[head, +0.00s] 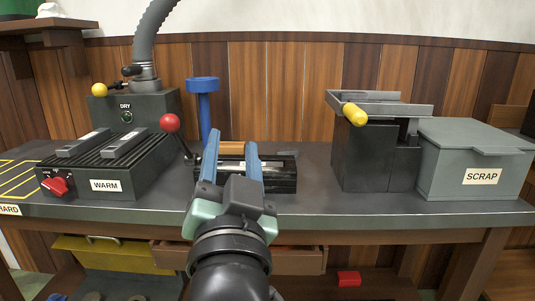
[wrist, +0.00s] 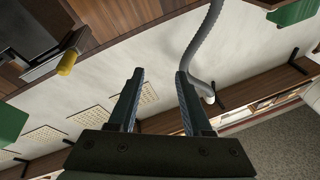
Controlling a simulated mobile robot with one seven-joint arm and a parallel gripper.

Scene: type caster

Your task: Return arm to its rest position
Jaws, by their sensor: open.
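My gripper (head: 231,158) is in the middle of the head view, in front of the workbench, with its two blue fingers apart and nothing between them. The wrist view also shows my gripper (wrist: 156,88) open and empty. That view is tilted and looks past the fingers at the wall, a grey hose and a shelf. Behind the fingers in the head view is a low black device (head: 275,178) on the bench, partly hidden by my gripper.
The workbench (head: 340,208) holds a WARM unit (head: 106,186) at left with a red-knobbed lever (head: 170,123), a blue post (head: 203,105), a dark machine with a yellow handle (head: 355,114), and a grey SCRAP bin (head: 470,160). A grey hose (head: 146,35) rises at back left. An open drawer (head: 290,262) is below.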

